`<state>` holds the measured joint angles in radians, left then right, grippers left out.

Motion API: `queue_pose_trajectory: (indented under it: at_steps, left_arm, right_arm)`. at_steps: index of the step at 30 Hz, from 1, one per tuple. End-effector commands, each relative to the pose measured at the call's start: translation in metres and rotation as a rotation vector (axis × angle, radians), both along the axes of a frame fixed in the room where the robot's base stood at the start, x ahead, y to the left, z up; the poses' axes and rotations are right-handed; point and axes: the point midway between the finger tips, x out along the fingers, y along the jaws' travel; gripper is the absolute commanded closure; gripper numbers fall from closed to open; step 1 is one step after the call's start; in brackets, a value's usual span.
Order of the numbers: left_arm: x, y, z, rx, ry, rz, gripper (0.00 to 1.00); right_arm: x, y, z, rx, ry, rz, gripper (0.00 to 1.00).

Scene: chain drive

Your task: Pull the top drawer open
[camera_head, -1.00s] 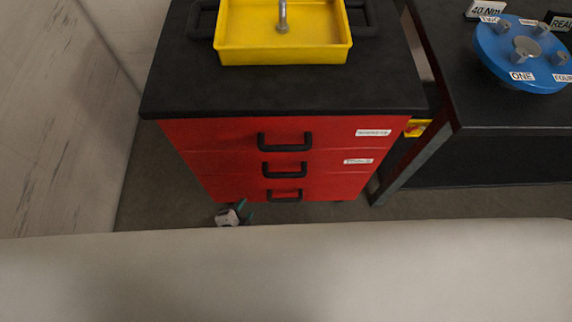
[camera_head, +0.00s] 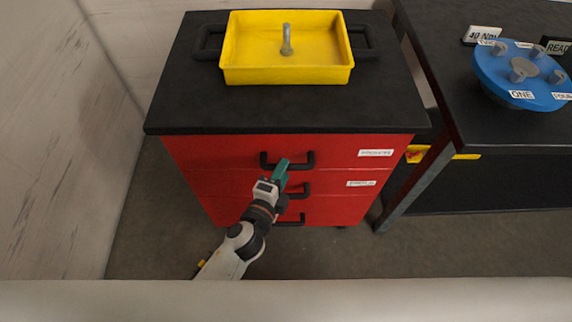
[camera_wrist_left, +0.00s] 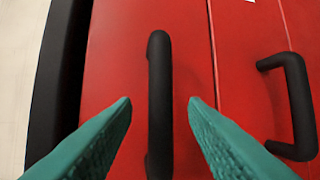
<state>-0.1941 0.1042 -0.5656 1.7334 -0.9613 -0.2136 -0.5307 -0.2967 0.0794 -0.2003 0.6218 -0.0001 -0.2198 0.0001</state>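The red cabinet's top drawer (camera_head: 222,152) is closed, flush with the drawers below it. Its black handle (camera_head: 301,158) is a bar in the middle of the front, partly covered by my gripper in the head view. My left gripper (camera_head: 281,168) is just in front of it. In the left wrist view, the teal fingers (camera_wrist_left: 160,102) are open, one on each side of the top drawer's handle (camera_wrist_left: 158,85). I see no clear contact between fingers and handle. My right gripper is not in view.
The second drawer's handle (camera_wrist_left: 296,105) is close beside the fingers in the left wrist view. A yellow tray (camera_head: 288,76) rests on the black cabinet top (camera_head: 180,110). A dark bench (camera_head: 500,137) with a blue disc (camera_head: 535,92) stands to the right.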

Motion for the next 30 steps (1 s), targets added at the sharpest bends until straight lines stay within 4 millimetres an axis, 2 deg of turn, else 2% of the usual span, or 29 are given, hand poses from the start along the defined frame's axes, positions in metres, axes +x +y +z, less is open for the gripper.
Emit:
queue_pose_trajectory:
  at_steps: [1, 6, 17, 24, 30]
  left_arm:
    - [0.008, -0.003, -0.001, 0.0, -0.001, 0.0, 0.6]
    - [0.022, -0.01, -0.005, -0.001, 0.0, 0.0, 0.6]
    - [0.026, -0.011, -0.006, -0.001, 0.001, 0.0, 0.6]
    - [0.026, -0.011, -0.006, -0.001, 0.001, 0.0, 1.0]
    - [0.026, -0.011, -0.006, -0.001, 0.001, 0.0, 1.0]
  right_arm:
    - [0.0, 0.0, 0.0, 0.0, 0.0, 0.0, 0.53]
    - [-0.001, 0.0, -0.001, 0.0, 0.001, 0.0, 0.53]
    - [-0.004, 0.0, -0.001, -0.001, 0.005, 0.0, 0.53]
    - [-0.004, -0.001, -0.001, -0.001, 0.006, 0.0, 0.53]
    - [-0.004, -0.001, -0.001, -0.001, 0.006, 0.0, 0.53]
